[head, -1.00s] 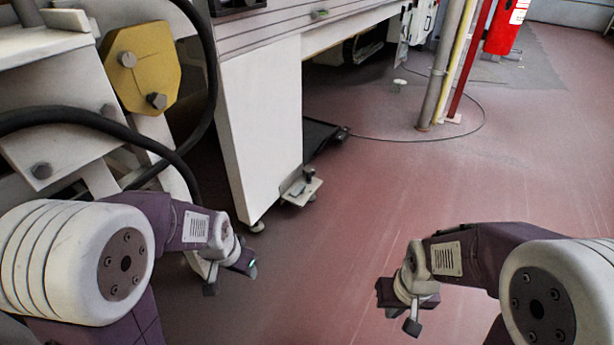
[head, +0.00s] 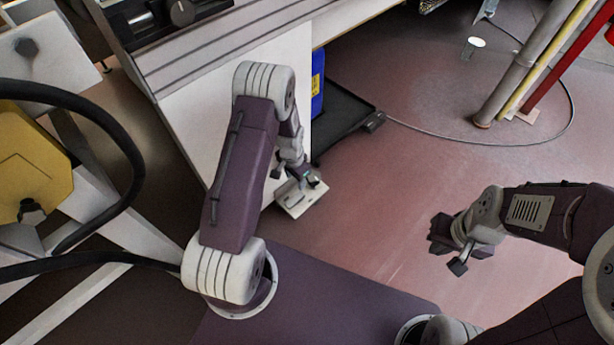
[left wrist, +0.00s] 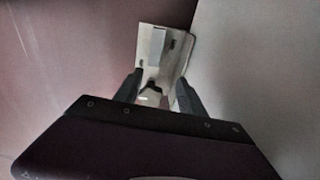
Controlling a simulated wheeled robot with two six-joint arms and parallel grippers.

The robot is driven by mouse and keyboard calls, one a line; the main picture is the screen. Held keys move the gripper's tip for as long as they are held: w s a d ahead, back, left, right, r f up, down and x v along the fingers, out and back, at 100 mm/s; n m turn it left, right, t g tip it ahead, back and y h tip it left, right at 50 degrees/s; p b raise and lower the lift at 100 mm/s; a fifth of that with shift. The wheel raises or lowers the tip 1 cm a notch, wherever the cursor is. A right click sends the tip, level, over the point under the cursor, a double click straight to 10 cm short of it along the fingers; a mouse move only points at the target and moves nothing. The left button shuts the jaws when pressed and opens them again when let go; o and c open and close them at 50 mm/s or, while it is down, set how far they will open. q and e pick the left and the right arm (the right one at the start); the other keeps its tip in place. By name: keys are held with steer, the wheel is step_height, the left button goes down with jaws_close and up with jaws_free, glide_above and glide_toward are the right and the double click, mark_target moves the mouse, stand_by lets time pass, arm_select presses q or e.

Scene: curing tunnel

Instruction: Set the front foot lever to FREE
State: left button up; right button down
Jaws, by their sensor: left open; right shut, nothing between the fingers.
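A small pale plate (head: 300,199) sits low at the foot of the white machine panel; it also shows in the left wrist view (left wrist: 176,48), with slots and a raised light grey block. A small dark part (left wrist: 151,88) at the plate's near end shows between my left fingers; I cannot tell if it is the foot lever, nor read any FREE marking. My left gripper (head: 291,176) is open just above the plate, its fingers (left wrist: 158,94) on either side of that dark part, contact unclear. My right gripper (head: 459,250) is shut and empty over the floor at right.
The white panel (head: 285,60) stands right beside my left gripper. A black tray (head: 340,115) with a blue container (head: 318,85) lies behind the plate. A cable (head: 450,143) runs along the floor to the posts (head: 530,65). The red floor at centre right is clear.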

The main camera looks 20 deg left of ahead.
mark_target(292, 202)
arm_select(q)
steer(key=shift+g, duration=0.6)
steer(key=s+f+b, duration=0.1)
steer(key=f, duration=0.2)
steer(key=s+f+b, duration=0.1)
steer(key=f+b, duration=0.1)
steer(key=f, duration=0.2)
steer(key=s+f+b, duration=0.1)
steer(key=f+b, duration=0.1)
steer(key=f, duration=0.1)
steer(key=shift+s+a+f, duration=0.15)
steer(key=shift+a+f, duration=0.05)
steer(key=shift+a, duration=0.1)
steer(key=shift+r, duration=0.15)
arm_select(e)
step_height(292, 202, down, 4)
steer(key=shift+w+d+r, duration=0.1)
steer(key=shift+w, duration=0.05)
arm_select(q)
steer(key=shift+n, duration=0.3)
jaws_close()
